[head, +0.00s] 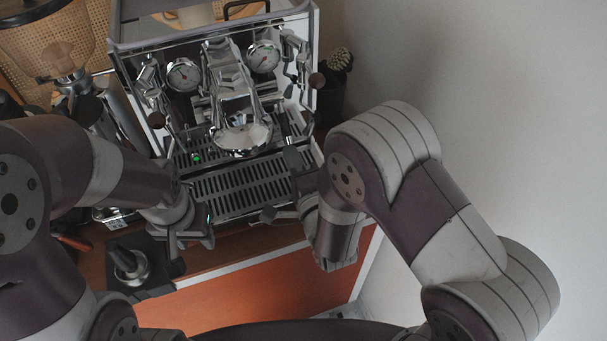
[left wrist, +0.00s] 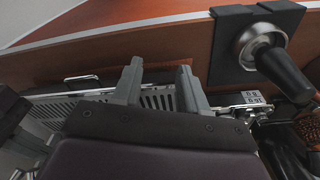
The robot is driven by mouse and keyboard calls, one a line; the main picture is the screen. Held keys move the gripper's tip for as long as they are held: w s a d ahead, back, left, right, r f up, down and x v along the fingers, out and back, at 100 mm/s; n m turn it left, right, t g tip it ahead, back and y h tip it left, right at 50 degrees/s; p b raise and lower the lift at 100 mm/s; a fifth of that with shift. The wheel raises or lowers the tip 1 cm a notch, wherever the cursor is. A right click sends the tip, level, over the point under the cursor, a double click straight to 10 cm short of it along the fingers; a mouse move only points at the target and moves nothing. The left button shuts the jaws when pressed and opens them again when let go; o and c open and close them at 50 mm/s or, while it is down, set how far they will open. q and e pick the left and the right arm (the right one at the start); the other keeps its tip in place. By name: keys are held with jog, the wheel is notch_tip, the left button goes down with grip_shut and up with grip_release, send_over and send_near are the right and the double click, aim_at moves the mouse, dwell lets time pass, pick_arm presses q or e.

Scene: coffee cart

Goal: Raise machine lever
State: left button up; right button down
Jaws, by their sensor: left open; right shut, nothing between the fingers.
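The chrome coffee machine (head: 225,92) stands at the top middle of the head view, with its group head (head: 238,130) over the slotted drip tray (head: 238,187). My left gripper (head: 192,240) is open and empty at the tray's front left. In the left wrist view its two fingers (left wrist: 160,85) stand apart, with the tray grille (left wrist: 155,98) behind them. My right gripper (head: 272,213) is shut and empty near the tray's front right corner, partly hidden by its own arm.
A tamper (head: 128,262) stands on a dark mat (head: 153,284) at the counter's front left. A grinder (head: 62,60) stands left of the machine. The counter's front edge (head: 240,262) lies below the grippers.

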aim_at(284, 116)
jog(key=shift+w+f, duration=0.1)
jog(key=shift+w, duration=0.1)
jog(key=shift+w+a+b, duration=0.1)
jog(key=shift+b, duration=0.25)
jog(key=r+p, duration=0.1)
jog(key=r, duration=0.1)
jog(key=r+p, duration=0.2)
jog(key=shift+s+r, duration=0.2)
jog(key=shift+r, duration=0.15)
notch_tip(284, 116, up, 5)
jog(key=s+p, duration=0.2)
jog(key=p, duration=0.1)
jog(key=w, duration=0.1)
jog(key=w+f, duration=0.2)
jog(key=shift+w+a, duration=0.25)
jog(key=shift+w, duration=0.1)
jog(key=shift+s+f, duration=0.1)
jog(key=shift+s, duration=0.2)
pick_arm(q)
notch_tip(284, 116, up, 3)
jog(key=shift+w+r+b, duration=0.1)
jog(key=shift+b, duration=1)
pick_arm(e)
jog(key=a+v, duration=0.1)
jog(key=v, duration=0.9)
jog(key=shift+s+f, duration=0.25)
jog(key=shift+s, duration=0.25)
